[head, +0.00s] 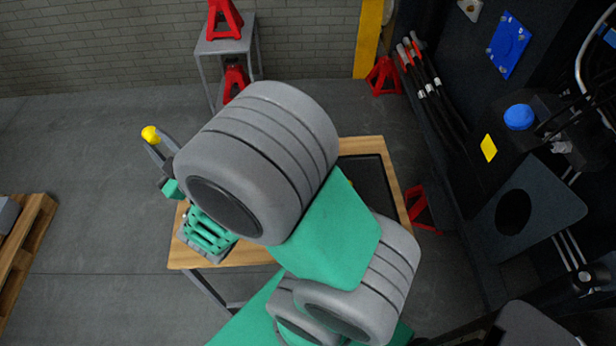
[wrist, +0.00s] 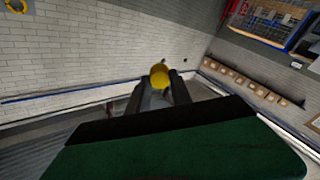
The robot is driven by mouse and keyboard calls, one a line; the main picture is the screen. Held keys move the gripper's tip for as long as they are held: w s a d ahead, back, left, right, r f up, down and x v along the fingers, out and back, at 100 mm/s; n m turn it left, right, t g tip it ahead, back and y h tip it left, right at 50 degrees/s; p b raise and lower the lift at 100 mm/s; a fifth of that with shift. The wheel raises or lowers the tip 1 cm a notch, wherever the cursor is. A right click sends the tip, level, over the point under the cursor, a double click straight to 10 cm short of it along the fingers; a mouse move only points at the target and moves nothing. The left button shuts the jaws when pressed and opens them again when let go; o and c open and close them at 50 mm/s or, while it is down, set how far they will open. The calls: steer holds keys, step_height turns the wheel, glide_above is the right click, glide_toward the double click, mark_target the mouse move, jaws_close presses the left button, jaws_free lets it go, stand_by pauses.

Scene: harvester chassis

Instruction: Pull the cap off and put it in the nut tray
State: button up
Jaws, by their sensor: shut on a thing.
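My gripper (head: 151,140) is at the left in the head view, raised past the left end of the wooden bench. It is shut on a yellow cap (head: 150,133), which shows at the fingertips. In the wrist view the yellow cap (wrist: 159,76) sits between the two dark fingers (wrist: 158,88), with a wall and floor behind it and no part touching it except the fingers. A dark tray (head: 376,186) lies on the right part of the bench, largely hidden by my arm; I cannot see whether it holds nuts.
The wooden bench (head: 256,256) stands under my arm. A grey stand (head: 224,46) with red jack stands is behind it. The dark harvester chassis (head: 470,150) fills the right side, with a blue round part (head: 519,117) on it. A pallet (head: 25,250) is at far left. Floor between is clear.

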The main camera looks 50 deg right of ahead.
steer(key=d+f+m+g+h+b, duration=0.1)
steer(key=d+f+m+g+h, duration=0.25)
steer(key=d, duration=0.55)
steer(key=d+f+m+g+h, duration=0.2)
steer(key=d+f+h, duration=0.25)
steer(key=d, duration=0.35)
steer(key=s+d+f+m+g+h+b, duration=0.1)
steer(key=s+d+f+m+g, duration=0.25)
steer(key=d, duration=0.35)
steer(key=s+d+f+m+g+h+b, duration=0.1)
steer(key=s+d+f+m+g, duration=0.2)
steer(key=s+d+g, duration=0.3)
steer(key=s+d+f+m+g+y+b, duration=0.1)
steer(key=s+d+f+m+g+y, duration=0.1)
steer(key=s+d+f+m+g, duration=0.3)
steer(key=s+d+f+m+y, duration=0.2)
steer(key=s+d+y, duration=0.15)
steer(key=s, duration=0.35)
steer(key=s+a+f+m+t+y+b, duration=0.1)
steer(key=s+m+y, duration=0.4)
steer(key=s, duration=1.3)
steer(key=f+m+b, duration=0.1)
steer(key=m, duration=0.1)
steer(key=shift+a+f+m, duration=0.2)
steer(key=shift+m, duration=0.1)
steer(key=shift+s+r, duration=0.1)
